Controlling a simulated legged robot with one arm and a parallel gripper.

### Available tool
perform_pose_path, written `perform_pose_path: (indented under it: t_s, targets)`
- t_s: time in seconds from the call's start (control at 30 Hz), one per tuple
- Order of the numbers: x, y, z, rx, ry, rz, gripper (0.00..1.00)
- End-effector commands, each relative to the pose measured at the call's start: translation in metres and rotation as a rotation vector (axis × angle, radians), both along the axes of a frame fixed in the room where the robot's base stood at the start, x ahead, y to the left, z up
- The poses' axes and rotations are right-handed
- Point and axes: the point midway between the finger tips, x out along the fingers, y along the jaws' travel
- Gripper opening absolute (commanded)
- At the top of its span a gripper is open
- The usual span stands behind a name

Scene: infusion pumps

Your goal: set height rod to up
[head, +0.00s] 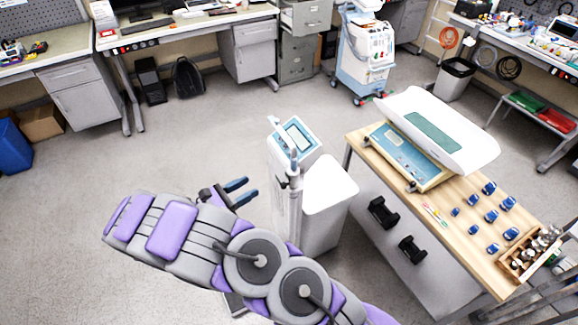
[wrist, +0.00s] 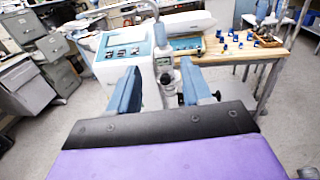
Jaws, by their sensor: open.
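The height rod (head: 294,175) is a slim pale upright with a light-blue arm at its top, beside a white device with a small screen (head: 298,136). In the wrist view the rod (wrist: 162,62) rises between my fingers, beyond them, with a small dark clamp or knob low on it. My gripper (head: 251,188) is left of the rod in the head view, its two blue fingers apart and empty. In the wrist view my gripper (wrist: 159,72) also shows open. The fingers appear apart from the rod; the exact gap is unclear.
A wooden-topped bench (head: 467,212) stands right of the rod, bearing a baby scale (head: 440,130) and several small blue weights. The floor (head: 190,140) left of and behind the rod is clear.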

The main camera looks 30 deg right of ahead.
Motion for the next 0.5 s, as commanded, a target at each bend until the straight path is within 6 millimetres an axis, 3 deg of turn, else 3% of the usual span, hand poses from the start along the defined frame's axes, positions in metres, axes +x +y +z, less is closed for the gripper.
perform_pose_path:
  t_s: [0.17,0.5]
  targets:
    - [0.003,-0.011,-0.002,-0.003,0.008,0.01,0.49]
    - [0.013,-0.066,-0.002,-0.005,0.006,0.007,0.49]
